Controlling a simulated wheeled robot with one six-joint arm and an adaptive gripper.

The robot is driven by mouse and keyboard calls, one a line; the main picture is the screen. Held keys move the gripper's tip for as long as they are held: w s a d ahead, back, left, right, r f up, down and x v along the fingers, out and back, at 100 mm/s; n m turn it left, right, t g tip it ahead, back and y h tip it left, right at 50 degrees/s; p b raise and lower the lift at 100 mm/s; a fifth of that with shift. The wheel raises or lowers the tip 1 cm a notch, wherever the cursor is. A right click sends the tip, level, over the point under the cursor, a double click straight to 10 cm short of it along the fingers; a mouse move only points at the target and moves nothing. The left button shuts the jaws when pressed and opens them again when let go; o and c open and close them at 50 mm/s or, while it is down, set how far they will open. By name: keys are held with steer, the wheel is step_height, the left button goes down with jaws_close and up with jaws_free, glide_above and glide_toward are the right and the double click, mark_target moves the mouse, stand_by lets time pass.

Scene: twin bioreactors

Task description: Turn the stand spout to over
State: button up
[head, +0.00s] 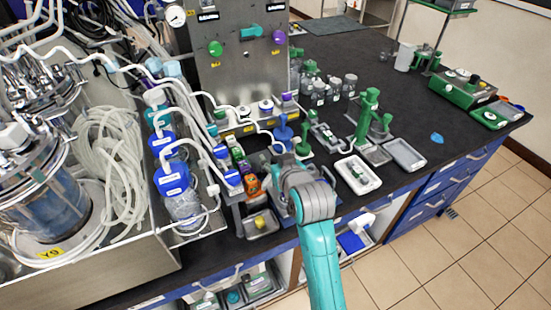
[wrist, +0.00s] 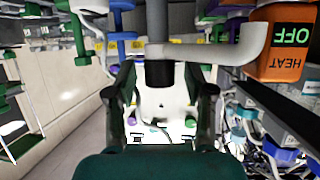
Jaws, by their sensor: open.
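In the wrist view, a grey spout (wrist: 215,52) reaches sideways to the right from a grey upright post (wrist: 158,22) and bends at its end. A black collar (wrist: 160,74) sits below the post at the joint. My gripper (wrist: 158,108) is open, with one dark finger on each side of the collar; I cannot tell whether either finger touches. The spout's end lies beside an orange block (wrist: 285,45) whose "HEAT OFF" label shows upside down. In the head view, my arm hides most of the gripper and the spout; the orange block (head: 252,184) shows left of it.
A blue stand (head: 283,132) and a green stand (head: 368,112) rise behind my arm. A white tray (head: 357,175) and a grey tray (head: 404,154) lie to the right. Tubed bottles (head: 175,185) crowd the left.

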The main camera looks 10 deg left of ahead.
jaws_close()
steer(key=shift+n+y, duration=0.3)
steer(key=shift+y, duration=0.1)
steer(key=shift+w+d+n+g+y, duration=0.1)
steer(key=shift+n+g+y, duration=0.7)
steer(key=shift+n+g, duration=0.15)
steer(key=n+g+y, duration=0.2)
steer(key=n+g, duration=0.1)
steer(key=shift+n+y, duration=0.35)
steer(key=shift+y, duration=0.05)
steer(key=shift+n+g+y, duration=0.8)
steer(key=shift+n+g, duration=1.1)
steer(key=shift+g, duration=0.25)
jaws_free()
